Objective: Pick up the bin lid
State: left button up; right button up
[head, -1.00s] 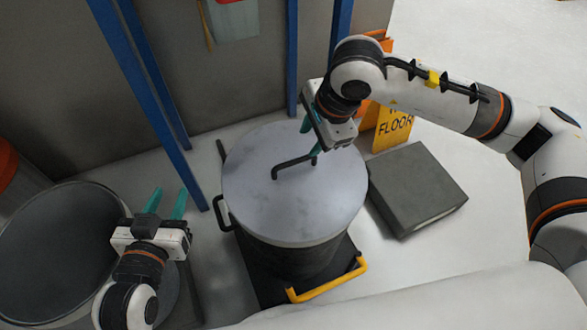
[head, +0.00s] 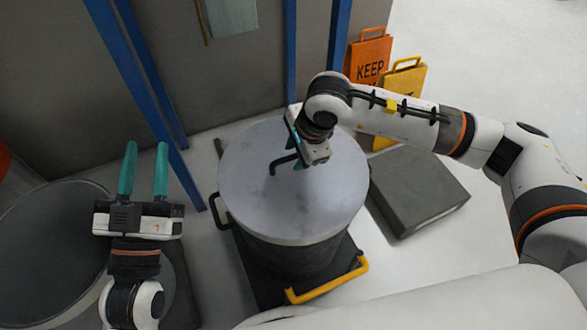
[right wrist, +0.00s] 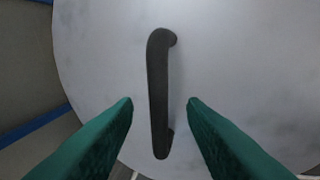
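The bin lid (head: 260,205) is a round grey metal disc lying flat on top of a dark bin (head: 295,262). Its dark bar handle (head: 283,162) stands up near the middle; it also shows in the right wrist view (right wrist: 158,95). My right gripper (head: 298,165) is just above the lid at the handle. In the right wrist view its green fingers (right wrist: 160,102) are open, one on each side of the handle and apart from it. My left gripper (head: 144,150) is open and empty, left of the lid, with its fingers pointing away from me.
An open bin (head: 45,235) stands at the left, partly behind my left arm. Blue posts (head: 290,55) rise behind the lid. A grey block (head: 418,190) and orange and yellow floor signs (head: 368,62) are at the right. A yellow handle (head: 328,282) sticks out at the bin's base.

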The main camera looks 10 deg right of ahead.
grip_shut()
dwell(1.4)
